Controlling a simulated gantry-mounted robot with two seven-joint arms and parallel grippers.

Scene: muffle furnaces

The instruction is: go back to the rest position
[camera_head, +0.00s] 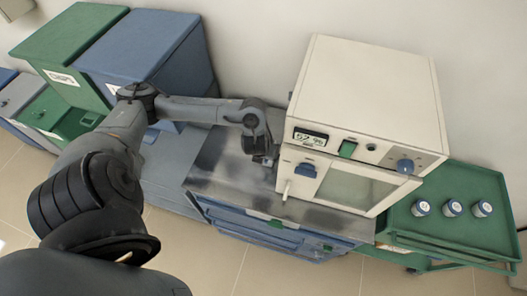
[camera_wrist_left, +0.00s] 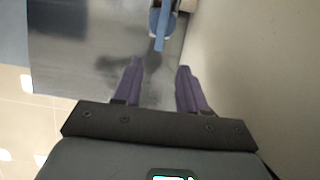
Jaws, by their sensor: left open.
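The muffle furnace (camera_head: 365,95) is a cream box with a lit display, a green switch, a blue knob and a closed front door with a window (camera_head: 345,187). My right gripper is not in view.
A green cart (camera_head: 455,235) with three small white, blue-topped jars (camera_head: 452,208) stands at the right. Green (camera_head: 68,42) and blue (camera_head: 140,45) bins stand at the back left. Blue drawers (camera_head: 275,235) are under the bench. Tiled floor is open in front.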

